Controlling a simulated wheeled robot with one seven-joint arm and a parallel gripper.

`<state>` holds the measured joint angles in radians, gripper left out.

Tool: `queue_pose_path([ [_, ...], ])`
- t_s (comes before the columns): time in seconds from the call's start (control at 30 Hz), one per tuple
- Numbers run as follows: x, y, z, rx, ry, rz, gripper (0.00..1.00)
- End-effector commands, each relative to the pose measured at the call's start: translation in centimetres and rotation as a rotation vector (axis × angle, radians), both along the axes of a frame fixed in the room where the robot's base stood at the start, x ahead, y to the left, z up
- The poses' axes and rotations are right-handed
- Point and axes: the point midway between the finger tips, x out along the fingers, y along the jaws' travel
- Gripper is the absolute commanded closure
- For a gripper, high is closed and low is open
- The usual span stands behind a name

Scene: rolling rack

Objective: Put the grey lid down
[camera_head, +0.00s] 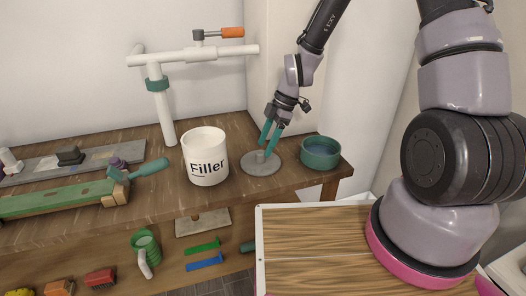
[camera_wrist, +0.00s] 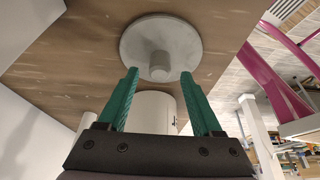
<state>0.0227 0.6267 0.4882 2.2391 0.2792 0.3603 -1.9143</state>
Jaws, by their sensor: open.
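The grey lid (camera_head: 261,164) is a flat round disc with a short knob on top. It lies flat on the wooden workbench (camera_head: 235,190), between the white Filler bucket (camera_head: 204,157) and the teal bowl (camera_head: 320,152). My gripper (camera_head: 265,142) has teal fingers pointing down at the lid's knob. In the wrist view the lid (camera_wrist: 185,48) shows just beyond the fingertips of my gripper (camera_wrist: 160,77). The fingers stand apart on either side of the knob, with gaps to it. My gripper is open and holds nothing.
A white pipe stand (camera_head: 163,112) rises behind the bucket. A green tool (camera_head: 55,201) and a grey board (camera_head: 100,160) lie at the left. Coloured items sit on a lower shelf. A wood-topped surface (camera_head: 320,240) is in front, by my arm base.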

Motion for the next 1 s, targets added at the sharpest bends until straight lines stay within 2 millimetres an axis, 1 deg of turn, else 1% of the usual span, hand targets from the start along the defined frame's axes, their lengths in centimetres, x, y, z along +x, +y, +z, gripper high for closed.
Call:
queue_pose_path([
  [0.03,0.3,-0.5,1.2,0.002,-0.006,-0.004,0.33],
  [0.1,0.4,-1.1,2.7,0.0,-0.005,-0.003,0.33],
  [0.3,0.8,-2.5,6.1,0.0,-0.004,-0.003,0.33],
  [0.43,0.9,-2.9,7.4,0.001,-0.002,-0.001,0.33],
  [0.63,0.9,-3.2,8.0,-0.001,0.0,-0.002,0.33],
  [0.7,0.9,-3.5,8.4,-0.011,-0.001,-0.027,0.33],
  [0.77,1.0,-4.1,9.3,-0.032,-0.004,-0.077,0.33],
  [0.87,1.0,-6.0,11.8,-0.081,-0.011,-0.239,0.33],
  [0.97,0.7,-8.5,15.5,-0.124,-0.022,-0.479,0.33],
  [1.0,0.4,-9.5,17.1,-0.132,-0.028,-0.584,0.33],
])
